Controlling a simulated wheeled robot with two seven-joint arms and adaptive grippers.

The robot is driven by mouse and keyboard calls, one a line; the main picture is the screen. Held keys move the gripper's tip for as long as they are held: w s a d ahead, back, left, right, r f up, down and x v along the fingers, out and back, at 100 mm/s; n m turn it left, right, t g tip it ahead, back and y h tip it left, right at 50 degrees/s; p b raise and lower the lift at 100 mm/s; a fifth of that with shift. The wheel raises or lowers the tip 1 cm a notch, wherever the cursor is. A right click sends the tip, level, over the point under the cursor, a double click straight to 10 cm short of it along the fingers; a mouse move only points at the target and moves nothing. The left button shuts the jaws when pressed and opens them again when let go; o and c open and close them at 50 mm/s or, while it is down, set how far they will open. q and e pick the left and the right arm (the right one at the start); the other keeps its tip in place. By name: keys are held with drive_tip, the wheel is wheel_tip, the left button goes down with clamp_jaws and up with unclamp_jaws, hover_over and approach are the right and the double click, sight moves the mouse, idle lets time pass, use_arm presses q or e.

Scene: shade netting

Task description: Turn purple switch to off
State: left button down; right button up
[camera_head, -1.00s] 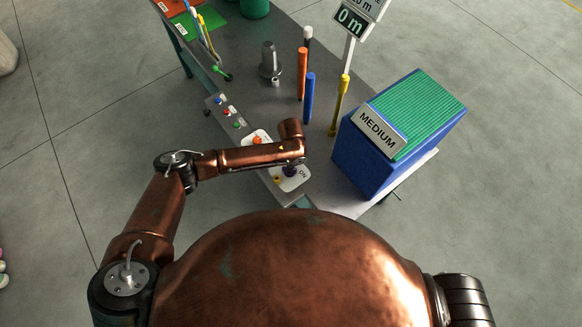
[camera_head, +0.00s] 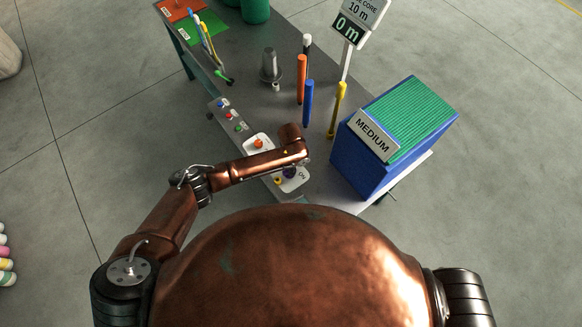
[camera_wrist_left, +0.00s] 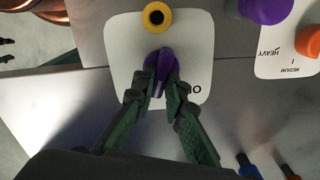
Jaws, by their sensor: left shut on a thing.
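The purple switch (camera_wrist_left: 157,60) sits on a white rounded plate (camera_wrist_left: 118,40) in the left wrist view, beside a round yellow button (camera_wrist_left: 157,17). My left gripper (camera_wrist_left: 160,80) is shut on the switch, with a dark green finger on each side. A label on the plate is partly covered by the right finger, so I cannot read it fully. In the head view, the purple switch (camera_head: 290,172) shows just below my left wrist, and my arm hides the gripper. My right gripper is out of view.
An orange knob (camera_head: 258,143) and a strip of small coloured buttons (camera_head: 229,115) lie along the table edge. A second purple knob (camera_wrist_left: 262,10) is nearby. Orange and blue (camera_head: 308,103) posts and a blue box (camera_head: 364,165) marked MEDIUM stand on the grey table (camera_head: 265,100).

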use_arm(q)
drive_tip(key=n+p, duration=0.2)
drive_tip(key=shift+r+n, duration=0.15)
drive_tip(key=shift+n, duration=0.25)
drive_tip(key=n+p, duration=0.2)
drive_tip(key=n, duration=0.1)
drive_tip(key=shift+n+p, duration=0.3)
drive_tip(key=shift+p, duration=0.1)
drive_tip(key=n+p, duration=0.2)
drive_tip(key=n, duration=0.2)
drive_tip(key=shift+w+a+n, duration=0.1)
drive_tip(key=shift+n, duration=0.3)
drive_tip(key=shift+n+p, duration=0.5)
drive_tip(key=shift+n, duration=0.2)
drive_tip(key=shift+w, duration=0.1)
drive_tip(key=c, duration=2)
unclamp_jaws()
drive_tip(key=shift+a, duration=0.1)
drive_tip(key=shift+o, duration=0.2)
